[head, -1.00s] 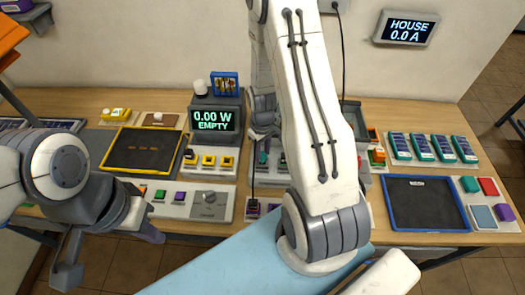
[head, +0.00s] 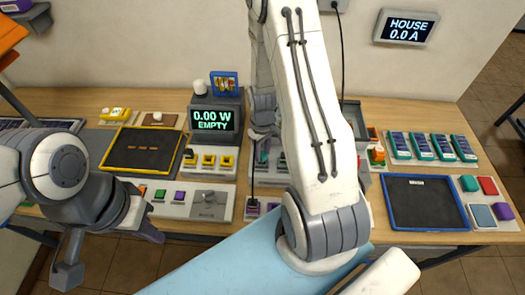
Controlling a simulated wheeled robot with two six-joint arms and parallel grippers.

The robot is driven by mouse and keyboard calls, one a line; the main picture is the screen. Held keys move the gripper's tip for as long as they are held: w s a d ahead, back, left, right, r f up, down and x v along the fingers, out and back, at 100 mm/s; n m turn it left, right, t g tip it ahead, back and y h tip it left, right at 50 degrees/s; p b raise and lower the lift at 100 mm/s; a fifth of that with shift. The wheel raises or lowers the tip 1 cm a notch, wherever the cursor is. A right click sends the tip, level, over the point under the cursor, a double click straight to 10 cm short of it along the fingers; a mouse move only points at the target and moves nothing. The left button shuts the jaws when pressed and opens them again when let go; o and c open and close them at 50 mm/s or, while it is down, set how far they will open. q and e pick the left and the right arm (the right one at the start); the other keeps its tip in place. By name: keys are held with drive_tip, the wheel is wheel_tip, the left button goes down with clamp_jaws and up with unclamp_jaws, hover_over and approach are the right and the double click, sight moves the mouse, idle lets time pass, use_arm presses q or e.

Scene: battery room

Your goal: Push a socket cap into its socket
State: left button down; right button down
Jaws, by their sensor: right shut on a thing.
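My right gripper (head: 263,131) is at the back middle of the bench, to the right of the meter and above a row of sockets. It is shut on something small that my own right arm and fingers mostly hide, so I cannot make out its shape. A thin dark cord hangs below it toward a purple socket piece (head: 252,208) at the front. Yellow socket pieces (head: 208,161) sit in a pale panel left of the gripper. My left gripper (head: 110,250) is open and empty at the bench's front left edge.
The meter (head: 214,121) reads 0.00 W EMPTY. A yellow-rimmed dark tray (head: 110,162) is at left and a blue-rimmed one (head: 394,220) at right. Several teal-edged cells (head: 421,147) lie at back right. A wall display (head: 406,28) reads HOUSE 0.0 A.

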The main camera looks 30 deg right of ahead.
sight(262, 155)
drive_tip(key=shift+f+b, duration=0.5)
drive_tip(key=shift+f, duration=0.1)
drive_tip(key=c, duration=0.8)
unclamp_jaws()
drive_tip(key=shift+c, duration=0.2)
drive_tip(key=shift+r, duration=0.1)
wheel_tip(262, 155, up, 11)
drive_tip(key=p, duration=0.9)
